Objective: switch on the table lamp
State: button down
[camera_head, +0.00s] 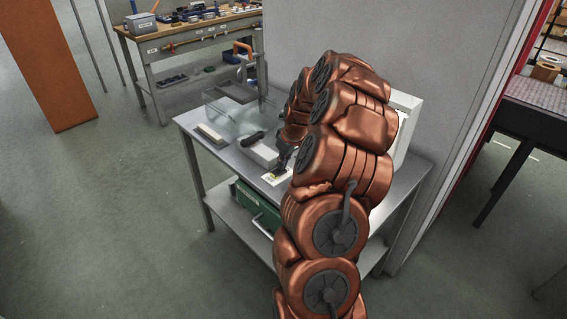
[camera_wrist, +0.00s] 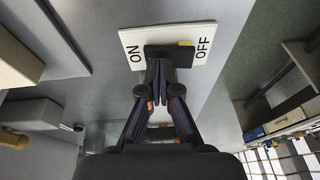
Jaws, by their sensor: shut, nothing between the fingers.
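A white switch plate marked ON and OFF (camera_wrist: 133,40) lies on the grey table (camera_head: 236,160), with a black switch part (camera_wrist: 182,54) across it and a small yellow patch near OFF. The plate also shows in the head view (camera_head: 270,179), partly behind my arm. My gripper (camera_wrist: 160,88) is shut and empty, pointing at the plate. In the wrist view its fingertips overlap the near edge of the black part; I cannot tell whether they touch it. In the head view my gripper (camera_head: 282,161) is just above the plate. I cannot make out the lamp for certain.
A white block (camera_head: 262,153) with a dark object on it, a clear tray and a flat pale block (camera_head: 211,134) share the table. A green box (camera_head: 258,207) is on the shelf below. A wall stands behind; a workbench (camera_head: 190,38) is farther back.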

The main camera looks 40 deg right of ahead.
jog(key=shift+r, duration=0.1)
jog(key=shift+r, duration=0.3)
jog(key=w+d+b+v, duration=0.1)
jog(key=d+b+v, duration=0.1)
jog(key=v, duration=1)
jog(key=shift+s+r, duration=0.2)
jog(key=shift+r, duration=0.25)
jog(key=shift+d, duration=0.15)
jog(key=s+a+r+n+g+y+p, duration=0.1)
jog(key=s+a+r, duration=0.15)
jog(key=a, duration=1.05)
jog(key=s+a+r+n+g+p, duration=0.1)
jog(key=a+r, duration=0.2)
jog(key=a, duration=1.1)
jog(key=s+a+f+g+p, duration=0.1)
jog(key=s+a, duration=0.3)
jog(key=s, duration=0.4)
jog(key=s+a+f+m+g+h+p, duration=0.1)
jog(key=s+a, duration=0.3)
jog(key=s, duration=0.4)
jog(key=s+a+f+g+p, duration=0.1)
jog(key=s+a, duration=0.3)
jog(key=s, duration=0.4)
jog(key=shift+a+f+h, duration=0.2)
jog(key=shift+f+h, duration=0.1)
jog(key=shift+f, duration=0.5)
